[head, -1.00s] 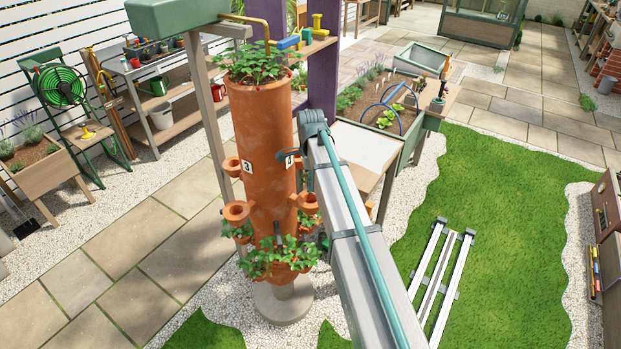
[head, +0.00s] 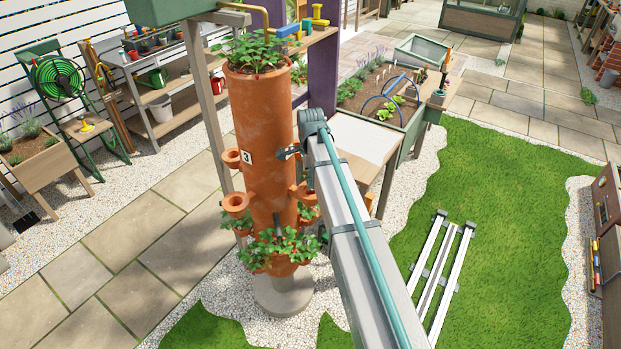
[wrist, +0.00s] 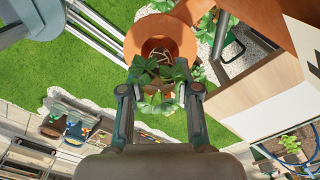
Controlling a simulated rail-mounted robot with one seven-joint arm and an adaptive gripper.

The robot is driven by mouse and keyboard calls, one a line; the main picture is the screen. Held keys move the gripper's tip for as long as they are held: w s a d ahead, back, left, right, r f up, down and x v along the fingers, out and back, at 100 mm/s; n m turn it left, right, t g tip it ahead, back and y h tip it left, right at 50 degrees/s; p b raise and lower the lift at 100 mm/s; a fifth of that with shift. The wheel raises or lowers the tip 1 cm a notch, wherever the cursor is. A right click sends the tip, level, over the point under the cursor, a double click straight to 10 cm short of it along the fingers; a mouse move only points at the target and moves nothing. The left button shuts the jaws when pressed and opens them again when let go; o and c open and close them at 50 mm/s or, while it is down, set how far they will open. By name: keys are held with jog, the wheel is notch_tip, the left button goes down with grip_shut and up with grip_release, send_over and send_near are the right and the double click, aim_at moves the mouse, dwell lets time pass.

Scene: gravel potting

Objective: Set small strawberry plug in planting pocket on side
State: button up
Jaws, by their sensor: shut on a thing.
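The small strawberry plug (wrist: 160,84) has green leaves and thin brown roots. In the wrist view its leaves are between the fingertips of my gripper (wrist: 160,92), which is shut on it. Its roots point toward the open mouth of an orange planting pocket (wrist: 166,28) just beyond the fingertips. The roots overlap the mouth, but I cannot tell how deep they sit. The terracotta tower (head: 265,130) stands upright in the head view, with a label "3" and several side pockets, including an empty-looking one (head: 236,202) on the left. My arm hides most of the tower's right side there.
Strawberry plants (head: 279,250) fill low pockets, and another plant (head: 252,50) tops the tower. A wooden table (head: 362,137) and raised bed (head: 385,110) stand close on the right. Green lawn (head: 500,230) lies open to the right, with white rails (head: 440,265) on it.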

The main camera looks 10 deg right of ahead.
jog(key=shift+f+b, duration=0.45)
jog(key=shift+f, duration=0.75)
dwell(0.3)
jog(key=o, duration=1.3)
jog(key=shift+r, duration=0.15)
jog(key=shift+r+p, duration=2.7)
jog(key=shift+r, duration=1.7)
jog(key=shift+a+f, duration=0.1)
